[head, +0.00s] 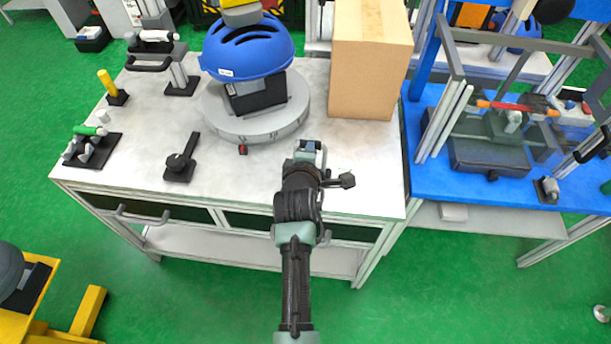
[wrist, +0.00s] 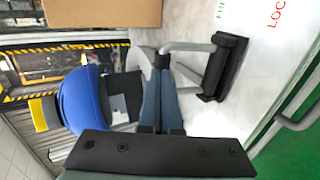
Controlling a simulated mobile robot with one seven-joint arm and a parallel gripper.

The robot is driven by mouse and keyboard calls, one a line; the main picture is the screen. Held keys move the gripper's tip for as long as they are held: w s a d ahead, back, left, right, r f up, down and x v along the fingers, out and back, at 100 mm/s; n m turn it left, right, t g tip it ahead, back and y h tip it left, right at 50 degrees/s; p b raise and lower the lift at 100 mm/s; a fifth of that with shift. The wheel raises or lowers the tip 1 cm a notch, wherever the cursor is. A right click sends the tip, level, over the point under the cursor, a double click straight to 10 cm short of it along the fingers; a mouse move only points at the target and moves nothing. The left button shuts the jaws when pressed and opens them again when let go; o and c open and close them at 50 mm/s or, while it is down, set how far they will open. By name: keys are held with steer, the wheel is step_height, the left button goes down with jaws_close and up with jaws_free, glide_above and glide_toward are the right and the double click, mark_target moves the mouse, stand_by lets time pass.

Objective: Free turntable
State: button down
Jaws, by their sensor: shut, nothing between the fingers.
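The turntable (head: 240,127) is a grey round disc on the white table, carrying a black block and a blue helmet (head: 247,48). A small red part (head: 243,149) sits at its front edge. The helmet also shows at the left of the wrist view (wrist: 85,100). My gripper (head: 310,150) is right of the turntable's front, with its fingers shut and empty in the wrist view (wrist: 161,65). A bent grey lever with a black grip (wrist: 225,66) lies beside the fingertips; contact is unclear. Its grip seems to show right of my wrist (head: 347,180).
A cardboard box (head: 370,60) stands at the table's right rear. Black fixtures (head: 180,160) and a green-topped holder (head: 92,147) stand at left. Green and red lettering (wrist: 278,14), partly cut off, marks the tabletop beyond the lever. A blue table (head: 480,188) adjoins at right.

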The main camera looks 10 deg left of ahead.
steer(key=shift+w+r+g+p, duration=0.25)
steer(key=shift+w+g+p, duration=0.6)
steer(key=shift+g, duration=0.05)
steer(key=shift+w+f, duration=0.25)
steer(key=shift+w, duration=0.35)
steer(key=shift+r+p, duration=0.15)
steer(key=shift+p, duration=0.2)
